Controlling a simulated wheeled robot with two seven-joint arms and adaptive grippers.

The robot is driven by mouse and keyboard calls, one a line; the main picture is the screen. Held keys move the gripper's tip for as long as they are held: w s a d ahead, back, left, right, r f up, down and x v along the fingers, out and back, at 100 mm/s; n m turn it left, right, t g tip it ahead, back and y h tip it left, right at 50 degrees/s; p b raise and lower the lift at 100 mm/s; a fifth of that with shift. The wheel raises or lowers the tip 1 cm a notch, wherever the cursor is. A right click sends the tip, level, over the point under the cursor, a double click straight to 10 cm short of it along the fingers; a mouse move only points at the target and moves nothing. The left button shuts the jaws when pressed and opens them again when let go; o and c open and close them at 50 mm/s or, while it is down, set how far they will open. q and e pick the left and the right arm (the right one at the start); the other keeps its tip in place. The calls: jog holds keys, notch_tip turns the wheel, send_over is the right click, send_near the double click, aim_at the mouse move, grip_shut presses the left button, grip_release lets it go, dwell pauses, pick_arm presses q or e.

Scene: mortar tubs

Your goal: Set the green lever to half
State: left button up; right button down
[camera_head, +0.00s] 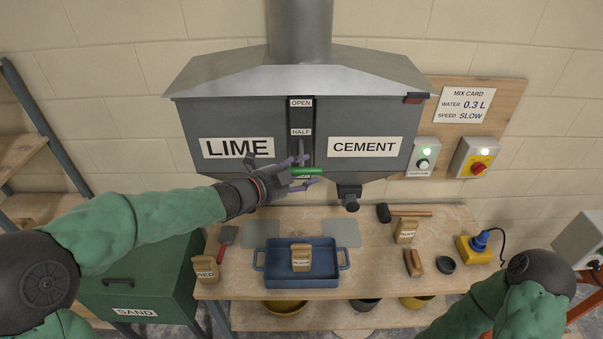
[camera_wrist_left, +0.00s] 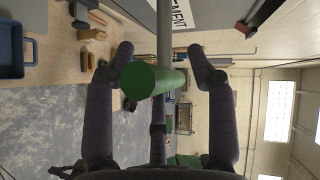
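The green lever (camera_head: 306,171) sticks out from the slot between the LIME and CEMENT sides of the grey hopper (camera_head: 240,115). It sits low in the slot, below the HALF label (camera_head: 301,132), near a bottom label that is mostly hidden. The OPEN label (camera_head: 301,103) is at the top. My left gripper (camera_head: 301,172) is at the lever, one finger above and one below. In the left wrist view the green handle end (camera_wrist_left: 138,81) lies between the spread fingers of the left gripper (camera_wrist_left: 163,62), with gaps visible on both sides. My right gripper is out of view.
A workbench (camera_head: 380,270) stands below, with a blue tray (camera_head: 272,278) holding a paper bag (camera_head: 301,258). A black-headed mallet (camera_head: 384,213) and a yellow device (camera_head: 472,250) lie to the right. A dark spout (camera_head: 349,195) hangs under the CEMENT side.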

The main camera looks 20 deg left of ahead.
pick_arm(q)
jog(key=shift+f, duration=0.1)
jog(key=v, duration=1.2)
dwell(0.4)
jog(key=w+d+f+n+g+y+b, duration=0.2)
jog(key=f+n+b, duration=0.5)
jog(key=f, duration=1.4)
jog(key=d+f+n+g+y+b, duration=0.15)
jog(key=d+f+n+b, duration=0.45)
jog(key=f, duration=1.6)
jog(key=s+d+f+n+g+b, duration=0.1)
jog(key=s+f+n+g+b, duration=0.2)
jog(key=s+f, duration=0.3)
jog(key=s+d+f+n+g+b, duration=0.2)
jog(key=s+f, duration=0.5)
jog(key=f, duration=0.7)
jog(key=s+d+f+n+g+b, duration=0.1)
jog(key=s+f+n+g+b, duration=0.3)
jog(key=s+f, duration=0.3)
notch_tip(320, 180, down, 3)
jog(key=shift+s+d+f+n+b, duration=0.15)
jog(key=shift+d+n+b, duration=0.2)
jog(key=shift+n+b, duration=0.4)
